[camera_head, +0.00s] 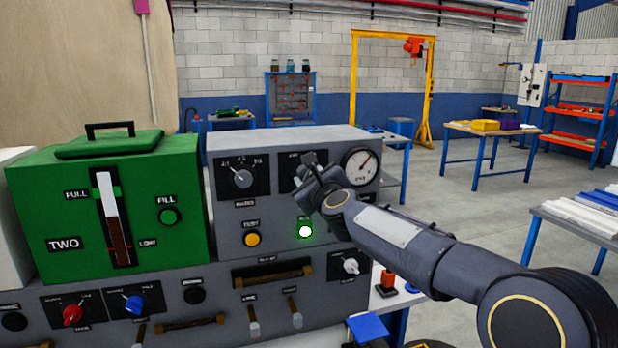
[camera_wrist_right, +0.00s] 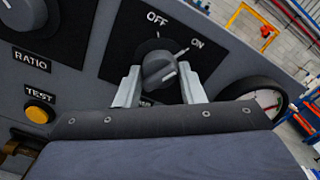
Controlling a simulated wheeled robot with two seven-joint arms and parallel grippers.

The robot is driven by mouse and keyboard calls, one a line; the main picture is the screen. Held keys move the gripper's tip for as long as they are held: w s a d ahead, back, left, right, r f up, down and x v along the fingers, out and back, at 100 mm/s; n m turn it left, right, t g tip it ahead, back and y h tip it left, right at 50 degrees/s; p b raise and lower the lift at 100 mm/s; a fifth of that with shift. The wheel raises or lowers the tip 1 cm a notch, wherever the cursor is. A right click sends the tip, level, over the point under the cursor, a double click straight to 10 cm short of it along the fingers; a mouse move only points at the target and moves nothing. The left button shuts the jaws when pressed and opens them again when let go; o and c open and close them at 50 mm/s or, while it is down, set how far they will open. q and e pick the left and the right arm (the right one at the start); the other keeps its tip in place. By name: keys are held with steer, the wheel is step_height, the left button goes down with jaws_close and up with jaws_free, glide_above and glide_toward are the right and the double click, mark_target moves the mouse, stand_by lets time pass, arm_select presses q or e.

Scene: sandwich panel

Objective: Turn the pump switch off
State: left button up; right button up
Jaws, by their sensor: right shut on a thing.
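The pump switch is a dark round knob (camera_wrist_right: 159,69) on a black plate marked OFF at upper left and ON at upper right. Its pale pointer mark is towards ON. My right gripper (camera_wrist_right: 160,86) has one finger on each side of the knob and is shut on it. In the head view my right gripper (camera_head: 312,175) is at the upper middle of the grey panel (camera_head: 285,205) and hides most of the knob. A green lamp (camera_head: 305,232) glows below it. My left gripper is not in view.
A pressure gauge (camera_head: 361,167) sits just right of the switch, and a RATIO knob (camera_head: 243,178) to its left. A yellow TEST button (camera_head: 252,239) is lower left. A green tank box (camera_head: 110,205) stands left of the panel.

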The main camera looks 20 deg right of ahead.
steer(key=n+p, duration=0.1)
steer(key=n, duration=0.5)
steer(key=shift+r, duration=0.1)
steer(key=n+p, duration=0.1)
steer(key=n, duration=0.4)
steer(key=shift+n+p, duration=0.3)
stand_by(0.4)
steer(key=o, duration=1)
steer(key=shift+s, duration=0.1)
steer(key=s+b, duration=0.1)
steer(key=s, duration=0.6)
steer(key=shift+s+d, duration=0.1)
steer(key=shift+s, duration=0.25)
